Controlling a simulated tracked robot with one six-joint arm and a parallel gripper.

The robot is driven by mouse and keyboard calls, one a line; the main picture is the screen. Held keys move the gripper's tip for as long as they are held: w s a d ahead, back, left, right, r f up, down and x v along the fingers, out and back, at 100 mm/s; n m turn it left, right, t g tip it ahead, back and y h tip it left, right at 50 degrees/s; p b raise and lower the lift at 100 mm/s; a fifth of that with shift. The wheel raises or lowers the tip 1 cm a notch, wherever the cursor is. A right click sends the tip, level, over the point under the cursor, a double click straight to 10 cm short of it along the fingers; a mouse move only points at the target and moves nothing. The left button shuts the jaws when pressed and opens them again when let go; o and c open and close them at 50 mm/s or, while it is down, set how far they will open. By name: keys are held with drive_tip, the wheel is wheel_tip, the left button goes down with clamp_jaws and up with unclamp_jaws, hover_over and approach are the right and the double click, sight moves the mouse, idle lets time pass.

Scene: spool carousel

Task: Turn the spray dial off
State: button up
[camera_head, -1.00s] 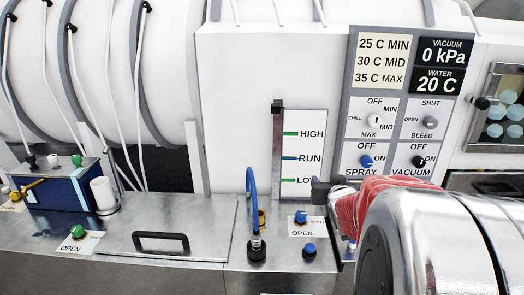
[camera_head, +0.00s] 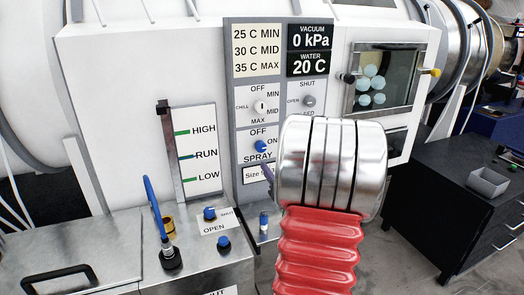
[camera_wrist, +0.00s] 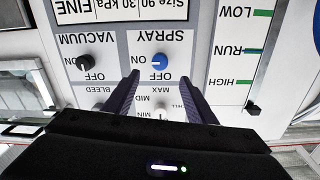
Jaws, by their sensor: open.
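The blue spray dial (camera_head: 261,146) sits on the grey control panel (camera_head: 243,205), with OFF printed above it and ON to its right. It also shows in the upside-down wrist view (camera_wrist: 160,62), between and just beyond the two dark fingers of my gripper (camera_wrist: 160,76). The fingers are spread apart with nothing between them, and I see no contact with the dial. In the head view my gripper is mostly hidden behind my silver and red arm.
A white-pointer temperature dial (camera_head: 261,106) is close above the spray dial. The black vacuum dial (camera_wrist: 84,63) is beside it. A level gauge (camera_head: 196,155) stands to the left. Below are a blue lever (camera_head: 156,207) and blue knobs (camera_head: 210,213). A glass-fronted box (camera_head: 385,78) is at right.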

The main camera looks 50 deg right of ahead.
sight(262, 149)
drive_tip(key=shift+w, duration=0.1)
drive_tip(key=x, duration=1.3)
drive_tip(key=shift+w+d, duration=0.2)
drive_tip(key=shift+w, duration=0.05)
drive_tip(key=shift+c, duration=0.4)
drive_tip(key=c, duration=0.9)
drive_tip(key=shift+d, duration=0.15)
drive_tip(key=shift+c, duration=0.3)
